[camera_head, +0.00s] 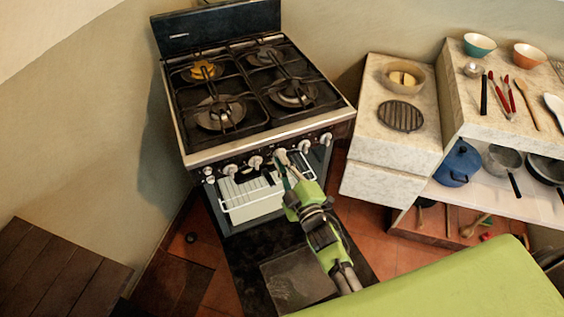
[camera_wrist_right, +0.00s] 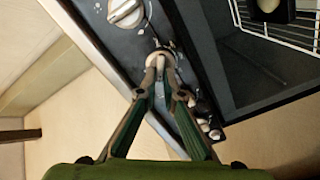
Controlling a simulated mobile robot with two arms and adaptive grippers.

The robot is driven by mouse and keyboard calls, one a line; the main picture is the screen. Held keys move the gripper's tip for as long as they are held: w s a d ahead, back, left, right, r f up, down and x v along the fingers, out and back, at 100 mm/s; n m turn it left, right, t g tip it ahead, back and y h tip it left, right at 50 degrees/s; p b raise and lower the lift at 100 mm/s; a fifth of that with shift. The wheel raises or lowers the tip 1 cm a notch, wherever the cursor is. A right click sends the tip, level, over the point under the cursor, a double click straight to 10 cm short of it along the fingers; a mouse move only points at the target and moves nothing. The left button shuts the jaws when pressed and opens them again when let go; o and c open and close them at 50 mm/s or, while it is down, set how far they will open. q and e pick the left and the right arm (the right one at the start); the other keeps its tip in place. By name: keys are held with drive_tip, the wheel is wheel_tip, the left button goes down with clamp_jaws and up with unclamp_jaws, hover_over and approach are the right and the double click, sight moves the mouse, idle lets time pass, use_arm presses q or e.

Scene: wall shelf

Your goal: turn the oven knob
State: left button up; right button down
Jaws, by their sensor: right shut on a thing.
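The oven (camera_head: 262,120) stands against the wall with a row of white knobs along its front panel. My right gripper (camera_head: 282,163) reaches up to the panel from below. It is shut on one oven knob (camera_head: 280,154), near the middle-right of the row. In the right wrist view my right gripper (camera_wrist_right: 161,66) has its fingertips on either side of this knob (camera_wrist_right: 160,56), which they partly hide. A neighbouring knob (camera_wrist_right: 125,12) shows clear of the fingers. My left gripper is not in view.
A green surface (camera_head: 450,285) fills the lower right. A dark wooden top (camera_head: 55,270) is at lower left.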

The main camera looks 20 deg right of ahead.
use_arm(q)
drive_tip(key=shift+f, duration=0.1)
use_arm(e)
drive_tip(key=shift+n, duration=0.5)
drive_tip(key=c, duration=2.2)
unclamp_jaws()
drive_tip(key=shift+a, duration=0.1)
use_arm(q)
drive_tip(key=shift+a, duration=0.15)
use_arm(e)
drive_tip(key=s, duration=0.4)
drive_tip(key=s+d, duration=0.1)
drive_tip(key=s, duration=0.7)
drive_tip(key=shift+d, duration=0.25)
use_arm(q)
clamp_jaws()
